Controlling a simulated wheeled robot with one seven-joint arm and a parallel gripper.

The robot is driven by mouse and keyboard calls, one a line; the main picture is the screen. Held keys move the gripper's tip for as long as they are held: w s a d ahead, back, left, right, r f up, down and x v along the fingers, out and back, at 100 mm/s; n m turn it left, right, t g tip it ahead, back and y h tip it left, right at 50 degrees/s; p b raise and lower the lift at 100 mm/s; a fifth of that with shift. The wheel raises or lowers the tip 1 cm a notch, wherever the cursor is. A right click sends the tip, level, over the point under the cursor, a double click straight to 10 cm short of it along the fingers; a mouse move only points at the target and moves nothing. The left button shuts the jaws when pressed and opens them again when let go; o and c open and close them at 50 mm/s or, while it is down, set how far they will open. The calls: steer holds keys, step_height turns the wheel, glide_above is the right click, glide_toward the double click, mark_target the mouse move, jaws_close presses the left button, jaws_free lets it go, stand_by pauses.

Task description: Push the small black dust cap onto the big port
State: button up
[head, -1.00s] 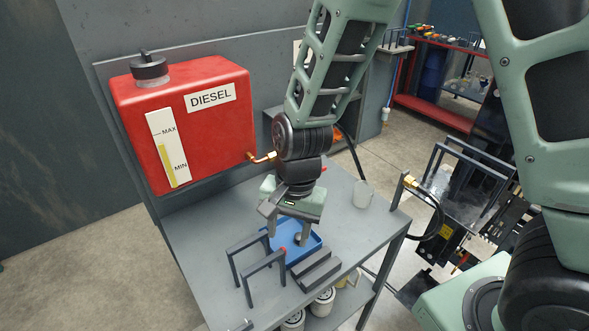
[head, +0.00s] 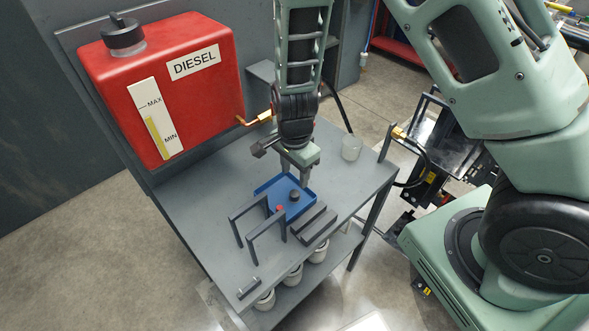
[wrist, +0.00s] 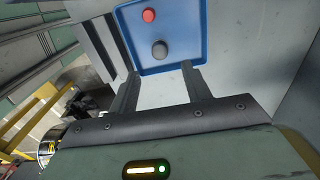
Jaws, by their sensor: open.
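The small black dust cap (head: 294,196) lies in the shallow blue tray (head: 274,191) on the grey bench. A small red cap (head: 280,209) lies near it in the same tray. My gripper (head: 296,176) is over the tray's far edge, behind the black cap. In the wrist view my gripper (wrist: 162,78) is open and empty, and the black cap (wrist: 159,50) shows just past and between the fingertips, apart from them. The red cap (wrist: 149,15) is beyond it. I cannot tell which fitting is the big port.
Two dark frame handles (head: 265,228) and a dark stepped block (head: 313,222) stand close to the tray. A pale cup (head: 351,147) stands at the bench's right. A red diesel tank (head: 160,90) has a brass outlet (head: 258,118). A hose with a brass end (head: 398,132) hangs at right.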

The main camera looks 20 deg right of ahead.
mark_target(295, 193)
steer(key=shift+f+b, duration=2.8)
steer(key=shift+f, duration=1.15)
steer(key=c, duration=1)
steer(key=shift+r, duration=0.1)
step_height(295, 193, up, 5)
steer(key=p, duration=0.5)
